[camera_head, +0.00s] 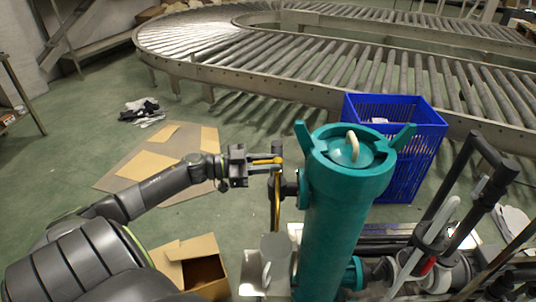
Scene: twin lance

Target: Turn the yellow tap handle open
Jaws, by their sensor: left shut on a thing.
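The yellow tap handle (266,162) is a short lever beside the upper left side of a tall teal cylinder (342,215). A dark fitting joins the tap to the cylinder's side. My left gripper (262,165) reaches in from the left and is shut on the handle, so its jaws hide part of it. The handle points left toward the gripper, roughly level in the picture. A dark upright part with a yellow edge hangs below it. My right gripper cannot be made out.
A blue crate (408,165) stands behind the cylinder at right. An open cardboard box (193,268) sits on the floor below my left arm, with flat cardboard (120,179) farther left. A roller conveyor (300,72) curves across the back. Dark pipework (440,215) crowds the right.

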